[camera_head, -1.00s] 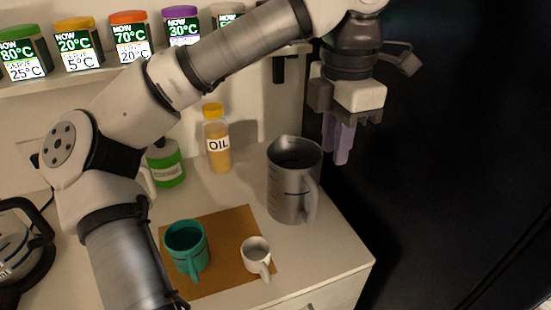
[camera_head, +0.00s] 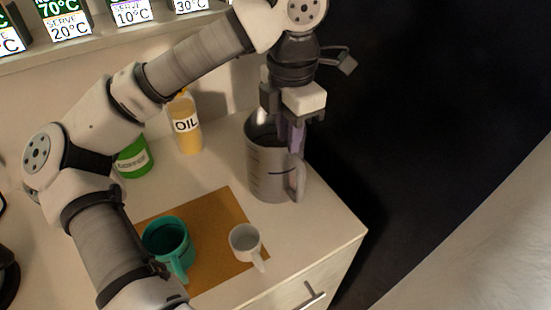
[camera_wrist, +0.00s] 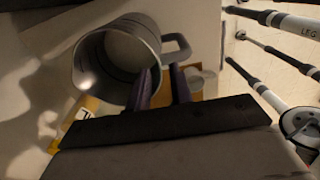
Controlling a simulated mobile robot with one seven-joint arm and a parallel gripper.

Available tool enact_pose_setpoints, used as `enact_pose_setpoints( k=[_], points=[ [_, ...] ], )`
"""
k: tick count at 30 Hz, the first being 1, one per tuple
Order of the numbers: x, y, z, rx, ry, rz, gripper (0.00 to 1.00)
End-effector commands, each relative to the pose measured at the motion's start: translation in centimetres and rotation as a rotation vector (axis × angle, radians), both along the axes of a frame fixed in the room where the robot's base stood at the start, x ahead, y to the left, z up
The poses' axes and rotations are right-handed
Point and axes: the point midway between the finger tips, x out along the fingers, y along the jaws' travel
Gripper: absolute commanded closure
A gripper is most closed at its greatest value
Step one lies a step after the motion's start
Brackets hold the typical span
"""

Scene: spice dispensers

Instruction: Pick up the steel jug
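The steel jug (camera_head: 268,178) stands upright near the right end of the counter, with its handle (camera_head: 297,180) toward the front right. My gripper (camera_head: 291,146) points down over the jug's right rim, above the handle, and its purple fingers cover part of the rim. In the wrist view the jug (camera_wrist: 88,62) shows its round mouth, with the handle (camera_wrist: 180,46) to the right. My gripper's fingers (camera_wrist: 166,68) are apart there. One finger overlaps the jug's wall and the other is beside it, below the handle in the picture. Whether they touch the jug is unclear.
A teal mug (camera_head: 168,242) and a small white cup (camera_head: 245,240) stand on a brown mat (camera_head: 215,262) in front of the jug. An oil bottle (camera_head: 187,125) and a green container (camera_head: 135,160) stand behind to the left. A dark panel (camera_head: 400,120) rises at the right.

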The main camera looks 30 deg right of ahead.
Motion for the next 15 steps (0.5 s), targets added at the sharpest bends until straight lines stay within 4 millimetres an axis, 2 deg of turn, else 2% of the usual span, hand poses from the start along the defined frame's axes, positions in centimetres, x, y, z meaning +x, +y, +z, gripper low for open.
enact_pose_setpoints(
  k=[5, 15],
  points=[
    [0.0, -0.1, -1.1, 0.0, 0.003, -0.001, 0.78],
    [0.2, -0.4, -5.2, 0.0, 0.002, -0.001, 0.78]
  ],
)
